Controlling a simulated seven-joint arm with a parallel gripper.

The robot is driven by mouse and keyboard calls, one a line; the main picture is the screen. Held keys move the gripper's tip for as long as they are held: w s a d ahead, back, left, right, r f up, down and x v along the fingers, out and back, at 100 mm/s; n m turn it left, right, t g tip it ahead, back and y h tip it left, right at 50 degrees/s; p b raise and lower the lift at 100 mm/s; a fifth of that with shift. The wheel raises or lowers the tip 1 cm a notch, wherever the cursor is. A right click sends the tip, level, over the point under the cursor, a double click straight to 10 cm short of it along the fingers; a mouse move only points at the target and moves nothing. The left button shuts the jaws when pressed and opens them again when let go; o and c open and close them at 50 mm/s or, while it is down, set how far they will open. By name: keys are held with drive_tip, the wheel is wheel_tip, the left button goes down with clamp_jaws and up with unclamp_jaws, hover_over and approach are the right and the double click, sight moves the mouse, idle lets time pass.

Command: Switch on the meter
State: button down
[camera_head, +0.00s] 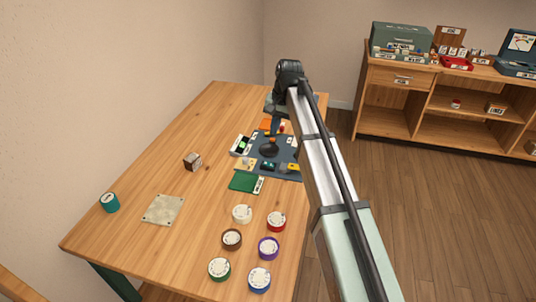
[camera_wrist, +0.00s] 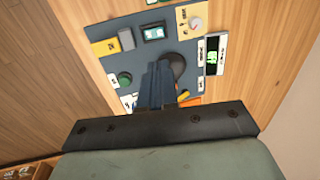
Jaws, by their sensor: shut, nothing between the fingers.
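A dark grey panel (camera_head: 289,145) lies on the table under my gripper; its face also shows in the wrist view (camera_wrist: 127,33). A white device with a lit green display (camera_head: 242,145) sits at the panel's edge, also in the wrist view (camera_wrist: 212,56). A smaller dark-screened unit (camera_wrist: 154,32) sits on the panel. I cannot tell which is the meter. A black round knob (camera_head: 269,150) is close to my fingertips and is partly hidden by them in the wrist view (camera_wrist: 177,66). My gripper (camera_head: 273,135) is shut and empty, pointing down over the panel; contact is unclear.
The panel also bears a green button (camera_wrist: 124,78), a yellow part (camera_wrist: 105,46) and a beige dial plate (camera_wrist: 192,20). A green board (camera_head: 243,182) and several round dials, one red (camera_head: 276,221), lie nearer. A small brown box (camera_head: 193,161) stands left. The far-left tabletop is clear.

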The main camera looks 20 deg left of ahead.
sight(271, 164)
drive_tip(key=a+f, duration=0.1)
drive_tip(key=f, duration=0.8)
drive_tip(key=a+f, duration=0.1)
drive_tip(key=f, duration=0.3)
drive_tip(key=shift+a+f, duration=0.3)
drive_tip(key=shift+f, duration=0.1)
drive_tip(key=shift+a+f+h, duration=0.3)
drive_tip(key=shift+h, duration=0.2)
drive_tip(key=shift+d, duration=0.35)
drive_tip(key=shift+s+d, duration=0.1)
drive_tip(key=shift+d, duration=0.65)
drive_tip(key=shift+r, duration=0.1)
wheel_tip(271, 164, up, 14)
drive_tip(key=d, duration=0.1)
drive_tip(key=shift+d, duration=0.15)
